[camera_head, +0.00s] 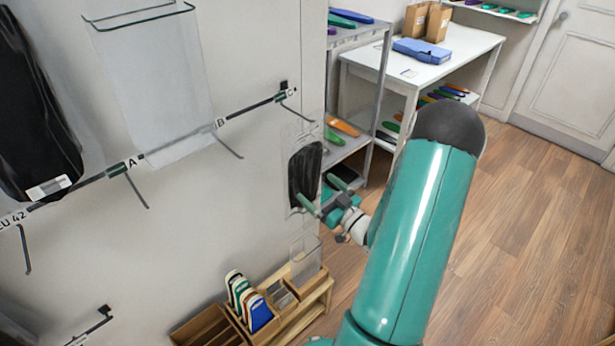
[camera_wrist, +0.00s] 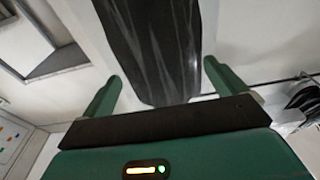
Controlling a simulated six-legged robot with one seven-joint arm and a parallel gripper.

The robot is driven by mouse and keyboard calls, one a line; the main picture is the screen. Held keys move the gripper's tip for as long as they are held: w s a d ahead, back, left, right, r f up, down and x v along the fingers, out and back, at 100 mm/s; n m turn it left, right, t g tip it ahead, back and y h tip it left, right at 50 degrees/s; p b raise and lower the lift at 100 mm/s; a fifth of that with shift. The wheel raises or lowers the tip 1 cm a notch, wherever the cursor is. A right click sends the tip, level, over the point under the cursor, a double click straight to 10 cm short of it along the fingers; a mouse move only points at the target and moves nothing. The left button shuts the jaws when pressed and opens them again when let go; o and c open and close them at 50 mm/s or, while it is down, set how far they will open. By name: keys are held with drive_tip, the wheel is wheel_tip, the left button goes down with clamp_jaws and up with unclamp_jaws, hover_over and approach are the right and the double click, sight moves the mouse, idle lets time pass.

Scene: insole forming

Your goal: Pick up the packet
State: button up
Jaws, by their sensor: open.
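A packet with a dark insole in clear film (camera_head: 304,175) hangs upright against the wall below hook C. My gripper (camera_head: 316,188) is in front of it, its two green fingers apart. In the wrist view the dark packet (camera_wrist: 155,45) fills the upper middle, and its lower end lies in the gap between the open fingertips (camera_wrist: 162,72). I cannot tell whether a finger touches the film.
A clear sleeve (camera_head: 165,90) and a black packet (camera_head: 32,115) hang further left on the wall. Hooks (camera_head: 228,146) stick out from the rail. A wooden organiser (camera_head: 290,318) stands below. A shelf rack (camera_head: 350,150) and white table (camera_head: 440,70) stand behind. The floor at right is clear.

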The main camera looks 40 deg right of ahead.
drive_tip(key=w, duration=0.2)
drive_tip(key=shift+w+r, duration=0.15)
drive_tip(key=shift+w, duration=0.2)
drive_tip(key=c, duration=1.1)
drive_tip(key=shift+r, duration=0.15)
